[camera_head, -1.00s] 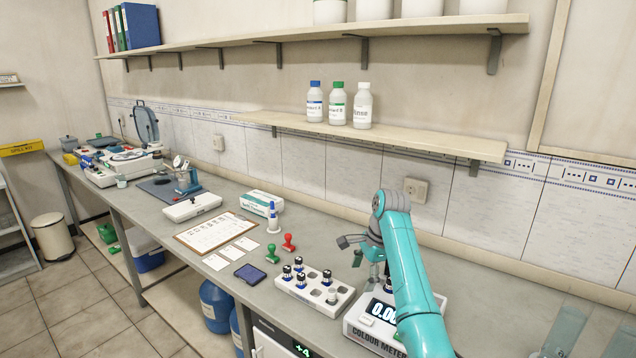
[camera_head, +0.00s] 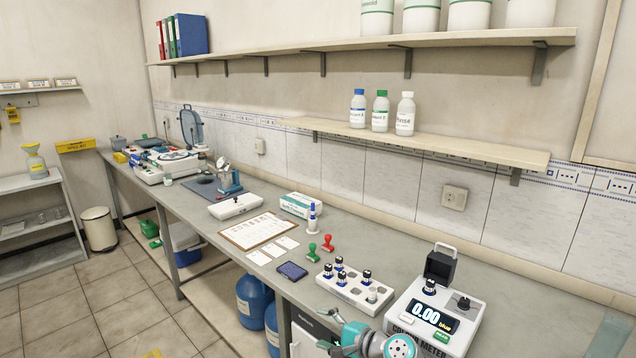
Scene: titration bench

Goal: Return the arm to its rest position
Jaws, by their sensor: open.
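My teal arm is folded low at the bottom edge of the head view, with a grey joint showing in front of the colour meter (camera_head: 408,328). My gripper (camera_head: 328,331) is at the bottom edge, left of that joint, partly cut off by the frame. Its fingers are apart and nothing shows between them. It is in front of the bench, below the white vial rack (camera_head: 340,290), apparently clear of it. The colour meter reads 0.00, with its dark lid raised and a dark-capped vial (camera_head: 429,287) at its well.
The rack holds several dark-capped vials. Red (camera_head: 327,243) and green (camera_head: 312,253) stamps, a blue pad (camera_head: 292,271) and a clipboard (camera_head: 255,231) lie further left. Three bottles stand on the lower shelf (camera_head: 440,152). Blue drums (camera_head: 252,302) sit under the bench.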

